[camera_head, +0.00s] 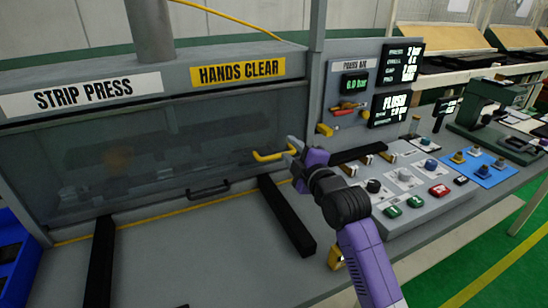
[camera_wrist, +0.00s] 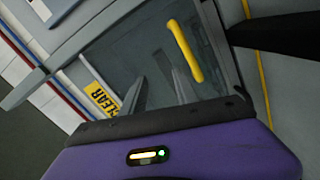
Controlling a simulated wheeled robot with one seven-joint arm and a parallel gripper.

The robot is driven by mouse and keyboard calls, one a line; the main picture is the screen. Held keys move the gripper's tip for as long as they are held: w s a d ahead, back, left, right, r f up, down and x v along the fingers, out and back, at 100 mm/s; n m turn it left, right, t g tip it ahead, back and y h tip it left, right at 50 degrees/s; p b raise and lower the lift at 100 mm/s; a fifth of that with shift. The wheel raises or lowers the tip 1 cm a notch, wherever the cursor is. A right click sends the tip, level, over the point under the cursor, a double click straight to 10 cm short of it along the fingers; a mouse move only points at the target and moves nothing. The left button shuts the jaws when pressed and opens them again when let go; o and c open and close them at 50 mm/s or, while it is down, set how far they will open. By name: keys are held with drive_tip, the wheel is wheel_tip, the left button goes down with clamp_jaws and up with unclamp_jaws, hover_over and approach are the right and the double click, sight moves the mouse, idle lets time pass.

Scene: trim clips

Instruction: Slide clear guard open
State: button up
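The clear guard (camera_head: 150,160) is a dark, see-through panel across the front of the strip press, and it looks closed. A yellow bar handle (camera_head: 270,156) sits near its right end. It also shows in the wrist view (camera_wrist: 185,50), just beyond my fingertips. My gripper (camera_head: 292,148) is at the right end of this handle, pointing at the guard. In the wrist view my gripper (camera_wrist: 158,76) has its two fingers apart with nothing between them. The handle lies ahead of the fingers and toward the right one. I cannot tell whether a finger touches it.
A small black handle (camera_head: 208,190) sits at the guard's lower edge. Black rails (camera_head: 286,215) stick out from the press over the bench. A control box with buttons (camera_head: 415,195) stands right of my arm, below a gauge panel (camera_head: 354,84). The bench front is mostly clear.

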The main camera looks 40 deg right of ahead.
sight(276, 158)
drive_tip(key=shift+w+d+f+n+g+y+p, duration=0.25)
drive_tip(key=shift+w+f+n, duration=0.4)
drive_tip(key=shift+w+f, duration=0.55)
drive_tip(key=shift+w+d+f+n+g+y+p, duration=0.15)
drive_tip(key=shift+w+f+n+g, duration=0.15)
drive_tip(key=shift+w+f+n, duration=0.85)
drive_tip(key=shift+w+d+f+n+g+y+p, duration=0.2)
drive_tip(key=shift+w+f, duration=0.6)
drive_tip(key=shift+w, duration=0.8)
drive_tip(key=shift+a, duration=0.1)
clamp_jaws()
